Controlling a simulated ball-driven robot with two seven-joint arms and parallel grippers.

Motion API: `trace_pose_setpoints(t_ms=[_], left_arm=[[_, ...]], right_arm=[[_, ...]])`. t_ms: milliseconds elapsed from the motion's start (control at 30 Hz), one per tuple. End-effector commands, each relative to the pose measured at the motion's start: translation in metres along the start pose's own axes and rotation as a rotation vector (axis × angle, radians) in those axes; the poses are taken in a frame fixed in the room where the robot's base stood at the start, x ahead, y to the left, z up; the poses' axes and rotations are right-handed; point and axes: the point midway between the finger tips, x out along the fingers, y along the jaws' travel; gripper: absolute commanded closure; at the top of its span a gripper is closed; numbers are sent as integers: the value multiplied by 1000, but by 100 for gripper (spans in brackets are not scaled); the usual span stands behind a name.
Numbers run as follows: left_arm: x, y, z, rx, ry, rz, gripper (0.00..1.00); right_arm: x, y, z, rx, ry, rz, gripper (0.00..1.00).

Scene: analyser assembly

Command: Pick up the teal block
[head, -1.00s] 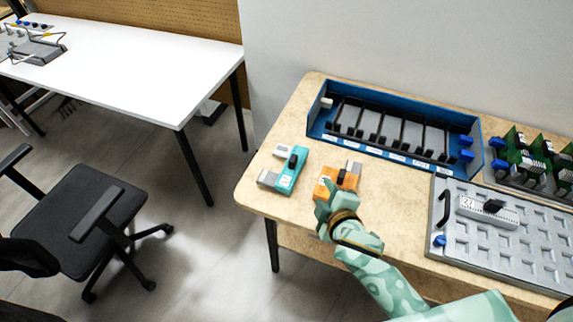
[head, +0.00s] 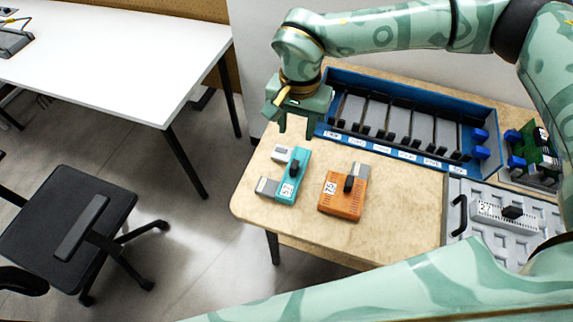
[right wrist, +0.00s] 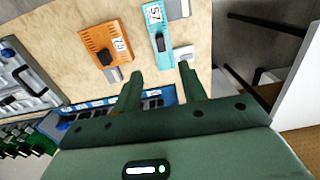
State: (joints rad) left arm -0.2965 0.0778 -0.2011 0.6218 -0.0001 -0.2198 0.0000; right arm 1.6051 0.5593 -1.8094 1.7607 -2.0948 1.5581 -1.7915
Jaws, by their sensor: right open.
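The teal block (head: 290,175) lies on the wooden table near its left end, with a black knob on top, a white label and grey connector parts on its left side. It also shows in the right wrist view (right wrist: 165,30), just beyond the fingers. My right gripper (head: 295,132) is open and empty, above the table just behind the teal block and apart from it. Its two fingers show in the right wrist view (right wrist: 160,80). My left gripper is not in view.
An orange block (head: 343,193) lies right of the teal one. A blue rack (head: 400,95) with black slots stands behind. A grey tray (head: 490,240) and green circuit boards (head: 535,150) are at the right. Bare table lies in front of the blocks.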

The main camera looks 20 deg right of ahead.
Motion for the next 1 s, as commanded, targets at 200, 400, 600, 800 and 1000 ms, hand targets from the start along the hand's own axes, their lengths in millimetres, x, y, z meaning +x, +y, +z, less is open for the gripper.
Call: trace_pose_setpoints(t_ms=[200, 400, 600, 800, 1000], left_arm=[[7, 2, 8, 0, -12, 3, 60], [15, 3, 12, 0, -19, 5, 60], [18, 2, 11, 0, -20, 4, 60], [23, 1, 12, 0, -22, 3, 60], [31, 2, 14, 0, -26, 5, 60]], right_arm=[[41, 5, -5, -3, 15, 20, 58], [88, 5, -5, -3, 14, 18, 58], [108, 4, -6, -4, 17, 14, 58], [126, 2, -6, -3, 14, 15, 58], [158, 0, -7, -2, 13, 15, 58]])
